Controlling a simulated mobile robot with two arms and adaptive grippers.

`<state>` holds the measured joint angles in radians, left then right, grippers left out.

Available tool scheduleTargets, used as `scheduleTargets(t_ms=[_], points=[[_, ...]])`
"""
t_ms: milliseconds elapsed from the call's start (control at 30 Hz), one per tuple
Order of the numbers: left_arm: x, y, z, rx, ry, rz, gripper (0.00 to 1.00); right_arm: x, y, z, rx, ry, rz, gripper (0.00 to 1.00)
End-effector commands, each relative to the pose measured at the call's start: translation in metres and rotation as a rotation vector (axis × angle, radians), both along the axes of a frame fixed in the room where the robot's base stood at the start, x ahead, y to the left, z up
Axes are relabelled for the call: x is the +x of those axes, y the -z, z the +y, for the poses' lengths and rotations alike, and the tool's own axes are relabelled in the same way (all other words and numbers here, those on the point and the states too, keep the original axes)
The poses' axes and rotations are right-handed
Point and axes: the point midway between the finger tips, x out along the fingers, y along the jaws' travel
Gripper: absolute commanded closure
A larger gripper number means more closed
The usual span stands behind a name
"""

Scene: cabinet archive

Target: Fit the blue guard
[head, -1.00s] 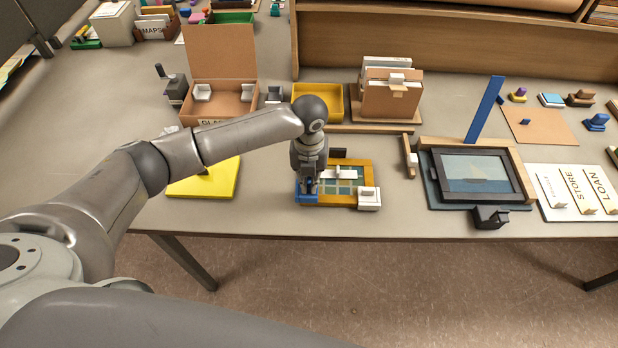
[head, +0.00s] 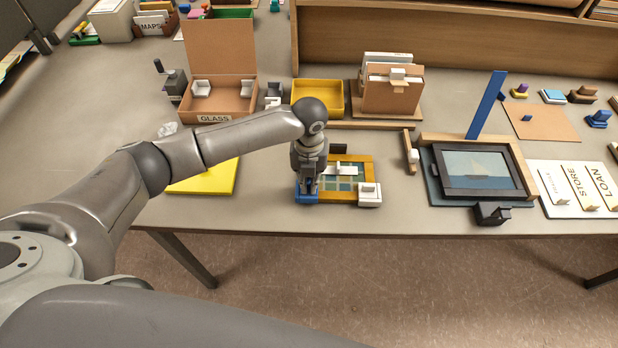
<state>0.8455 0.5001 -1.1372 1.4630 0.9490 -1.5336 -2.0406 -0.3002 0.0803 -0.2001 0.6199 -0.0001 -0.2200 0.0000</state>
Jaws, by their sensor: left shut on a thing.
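The blue guard (head: 304,198) is at the near left corner of a wooden-yellow frame (head: 352,158) that lies near the table's front edge. My left gripper (head: 308,188) points down over that corner, shut on the blue guard. The gripper hides part of the guard, so I cannot tell how closely it sits on the corner. A white guard (head: 369,195) sits at the frame's near right corner. A greenish picture or glass (head: 345,183) shows inside the frame, with a white piece across its upper part. My right gripper is not in view.
A yellow pad (head: 215,180) lies left of the frame under my arm. Behind are an open GLASS box (head: 215,118), a yellow tray (head: 330,112) and a cardboard file box (head: 390,95). A dark frame (head: 480,192) with a clamp stands right. The table's front edge is close.

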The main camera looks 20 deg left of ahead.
Motion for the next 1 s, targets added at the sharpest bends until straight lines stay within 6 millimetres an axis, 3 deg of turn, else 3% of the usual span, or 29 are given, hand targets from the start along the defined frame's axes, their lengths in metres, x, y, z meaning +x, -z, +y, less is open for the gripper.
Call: scheduleTargets(t_ms=[333,367,533,767,900,1000], points=[[-0.0001,0.0079,-0.0001,0.0,0.0,0.0,1.0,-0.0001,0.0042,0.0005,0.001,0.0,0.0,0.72],[0.0001,0.0069,-0.0002,0.0,0.0,0.0,0.88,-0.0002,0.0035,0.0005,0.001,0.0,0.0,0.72],[0.0,0.0067,-0.0001,0.0,0.0,0.0,0.67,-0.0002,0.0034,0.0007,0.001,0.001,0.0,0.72],[0.0,0.0065,-0.0001,0.0,0.0,0.0,0.66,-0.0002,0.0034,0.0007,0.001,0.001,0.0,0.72],[0.0001,0.0065,0.0,0.0,0.0,0.0,0.48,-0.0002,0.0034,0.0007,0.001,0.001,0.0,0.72],[0.0001,0.0065,0.0,0.0,0.0,0.0,0.46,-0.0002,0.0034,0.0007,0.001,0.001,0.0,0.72]])
